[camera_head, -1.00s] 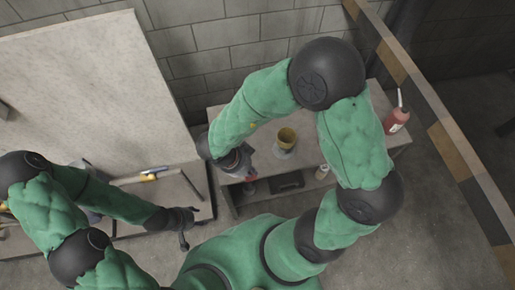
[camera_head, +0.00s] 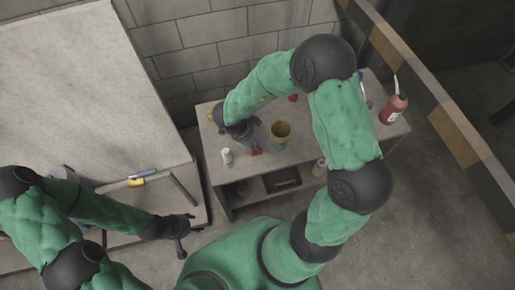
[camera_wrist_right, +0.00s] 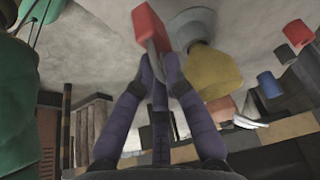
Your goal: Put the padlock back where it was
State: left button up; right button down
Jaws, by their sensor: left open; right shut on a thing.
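The padlock is red with a grey shackle. In the right wrist view the padlock (camera_wrist_right: 150,27) is between the fingertips of my right gripper (camera_wrist_right: 160,68), which is shut on it. I cannot tell whether the padlock touches the bench top. My left gripper (camera_head: 184,232) is open and empty at the lower left, near the front edge of the other table.
A small white bottle (camera_head: 227,156) stands near the bench's front left edge. A red bottle with a white nozzle (camera_head: 395,108) stands at the right end. A shelf with a dark box (camera_head: 285,179) is below.

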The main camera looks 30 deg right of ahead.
jog(key=shift+w+d+f, duration=0.1)
jog(key=shift+d+f, duration=0.1)
jog(key=shift+f, duration=0.05)
notch_tip(320, 180, down, 4)
jog(key=b, duration=0.3)
jog(key=shift+w+d+r, duration=0.1)
jog(key=shift+w+r, duration=0.05)
jog(key=shift+r, duration=0.15)
jog(key=c, duration=1.3)
grip_release()
jog(key=s+p+v, duration=0.1)
jog(key=p+v, duration=0.5)
jog(key=v, duration=0.6)
jog(key=shift+w, duration=0.4)
